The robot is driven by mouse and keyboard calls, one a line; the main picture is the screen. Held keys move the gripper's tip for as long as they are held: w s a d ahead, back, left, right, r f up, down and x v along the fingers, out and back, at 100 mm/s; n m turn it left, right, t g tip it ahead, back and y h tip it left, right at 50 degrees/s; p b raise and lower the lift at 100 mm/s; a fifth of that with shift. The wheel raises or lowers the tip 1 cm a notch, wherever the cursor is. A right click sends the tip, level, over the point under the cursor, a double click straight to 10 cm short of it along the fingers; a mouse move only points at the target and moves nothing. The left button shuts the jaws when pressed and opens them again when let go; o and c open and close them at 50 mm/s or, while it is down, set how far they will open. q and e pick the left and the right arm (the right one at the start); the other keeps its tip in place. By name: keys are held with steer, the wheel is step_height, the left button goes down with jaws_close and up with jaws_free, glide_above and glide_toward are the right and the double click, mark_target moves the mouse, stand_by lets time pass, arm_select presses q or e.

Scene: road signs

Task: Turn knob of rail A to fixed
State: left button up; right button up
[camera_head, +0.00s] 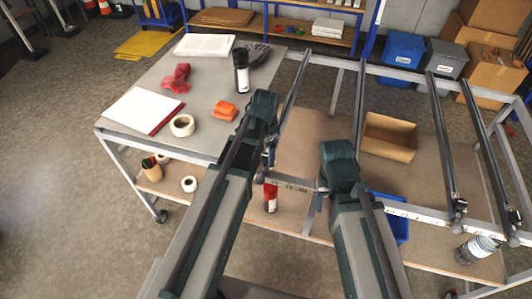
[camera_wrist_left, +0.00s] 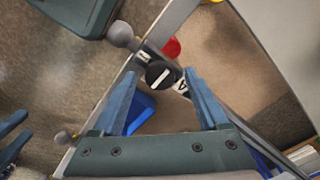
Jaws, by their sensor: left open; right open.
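In the left wrist view, a round black knob (camera_wrist_left: 160,75) with a white line across it sits by a white label "A" (camera_wrist_left: 182,87). A grey ball (camera_wrist_left: 120,34) stands beside the knob. In the head view, dark rail A (camera_head: 294,88) runs back from my left gripper (camera_head: 268,156), which hides the knob. My right gripper (camera_head: 319,198) is open and empty, just to the right.
More dark rails (camera_head: 442,130) lie across the frame to the right. A grey table (camera_head: 150,82) with tape and orange and red items stands left. A red and white can (camera_head: 271,198) and a cardboard tray (camera_head: 389,137) are on the lower shelf.

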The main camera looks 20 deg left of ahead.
mark_target(266, 156)
arm_select(q)
steer(key=shift+r, duration=0.15)
step_height(266, 156, up, 14)
steer(key=p, duration=1.4)
steer(key=shift+f, duration=0.2)
steer(key=s+d+f+n+y+b, duration=0.1)
steer(key=s+d+f+n+b, duration=0.4)
steer(key=s+d+f+b, duration=0.5)
steer(key=s+f+b, duration=0.3)
steer(key=s, duration=0.1)
steer(key=shift+d+f+n+b, duration=0.2)
steer(key=shift+n+b, duration=0.1)
steer(key=shift+n, duration=0.1)
